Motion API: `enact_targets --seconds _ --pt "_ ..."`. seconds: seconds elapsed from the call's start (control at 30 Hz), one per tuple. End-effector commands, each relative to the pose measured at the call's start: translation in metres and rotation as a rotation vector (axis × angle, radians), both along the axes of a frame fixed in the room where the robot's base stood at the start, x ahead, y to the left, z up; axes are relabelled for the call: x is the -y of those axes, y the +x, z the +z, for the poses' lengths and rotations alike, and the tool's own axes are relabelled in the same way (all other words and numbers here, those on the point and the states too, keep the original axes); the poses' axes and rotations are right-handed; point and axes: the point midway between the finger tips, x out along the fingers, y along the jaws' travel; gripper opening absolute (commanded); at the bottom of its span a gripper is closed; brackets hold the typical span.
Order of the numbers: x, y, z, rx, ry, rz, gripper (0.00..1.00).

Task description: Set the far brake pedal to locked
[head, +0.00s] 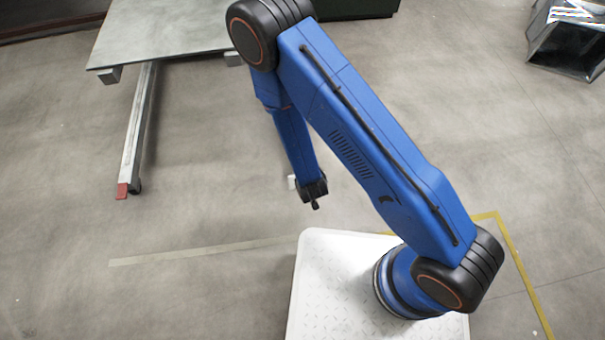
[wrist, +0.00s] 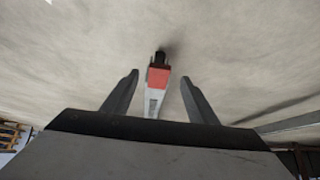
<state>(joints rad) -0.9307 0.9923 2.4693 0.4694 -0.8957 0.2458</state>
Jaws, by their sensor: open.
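In the head view, a red brake pedal (head: 122,190) sits at the end of a pale cart leg (head: 138,130), beside a dark caster. A pale piece (head: 292,183) shows beside my gripper (head: 314,203); my arm hides most of what is there. In the wrist view, a red pedal (wrist: 158,77) on a pale leg (wrist: 153,102) lies beyond my gripper (wrist: 159,79), lined up between its open, empty fingers. A dark caster (wrist: 160,57) is at its end. I cannot tell for sure which pedal this is, nor whether either is locked.
The cart's grey top (head: 165,35) is at the upper left. A dark metal bin (head: 568,48) stands at the upper right. A yellow floor line (head: 520,265) runs at the lower right. The floor between the cart and my base is clear.

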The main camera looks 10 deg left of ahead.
Motion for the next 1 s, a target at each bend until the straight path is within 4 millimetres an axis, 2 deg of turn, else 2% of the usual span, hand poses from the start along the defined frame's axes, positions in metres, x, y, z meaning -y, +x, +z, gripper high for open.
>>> enact_targets --seconds 0.2,0.4,1.0 --pt "0.005 -0.019 0.029 0.001 0.002 0.000 0.53" --pt "0.008 -0.029 0.042 0.001 0.000 0.000 0.53" --pt "0.009 -0.031 0.045 0.000 0.001 -0.001 0.53"
